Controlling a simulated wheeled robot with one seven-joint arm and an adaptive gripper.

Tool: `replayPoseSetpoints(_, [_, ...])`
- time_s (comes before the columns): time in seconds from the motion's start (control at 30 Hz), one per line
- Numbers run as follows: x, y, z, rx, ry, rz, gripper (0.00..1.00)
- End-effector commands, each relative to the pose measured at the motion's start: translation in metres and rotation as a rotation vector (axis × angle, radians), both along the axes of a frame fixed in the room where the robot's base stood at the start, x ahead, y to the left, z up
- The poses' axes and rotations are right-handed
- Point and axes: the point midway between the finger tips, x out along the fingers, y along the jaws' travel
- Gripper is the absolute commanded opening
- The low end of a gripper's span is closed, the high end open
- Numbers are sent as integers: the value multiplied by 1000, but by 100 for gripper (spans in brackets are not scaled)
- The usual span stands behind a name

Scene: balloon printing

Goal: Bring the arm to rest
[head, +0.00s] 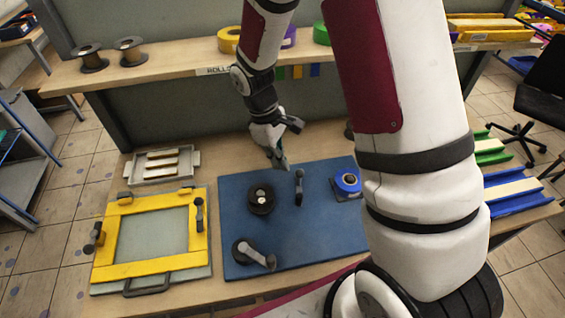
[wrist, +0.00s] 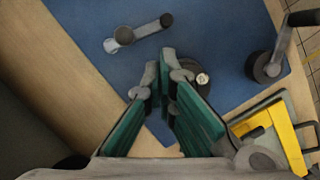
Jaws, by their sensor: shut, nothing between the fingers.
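My gripper (head: 281,163) hangs above the back of the blue mat (head: 320,240), fingers pointing down. Its fingers, with green inner pads, come together at the tips in the wrist view (wrist: 162,72); it is shut and empty. A black round spool (head: 262,199) stands on the mat below and left of the gripper. It shows partly behind the right finger in the wrist view (wrist: 203,80). My arm hides the right part of the bench.
A yellow frame (head: 118,240) lies at the bench's left, with a grey tray (head: 136,177) of strips behind it. A crank (head: 254,255) and a blue roll (head: 348,182) are on the mat. A shelf (head: 180,62) with spools and rolls runs behind my arm.

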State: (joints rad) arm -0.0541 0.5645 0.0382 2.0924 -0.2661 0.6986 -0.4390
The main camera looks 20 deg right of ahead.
Motion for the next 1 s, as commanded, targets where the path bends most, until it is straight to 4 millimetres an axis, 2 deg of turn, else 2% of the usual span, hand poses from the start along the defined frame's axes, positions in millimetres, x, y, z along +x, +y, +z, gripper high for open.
replayPoseSetpoints(0.43, [1, 0, 0, 0, -2, -1, 0])
replayPoseSetpoints(0.57, [4, -1, 13, 0, -27, -21, 0])
replayPoseSetpoints(0.77, [8, -3, 68, 8, -138, -125, 0])
replayPoseSetpoints(1.0, [-6, -5, 136, 39, -291, -281, 0])
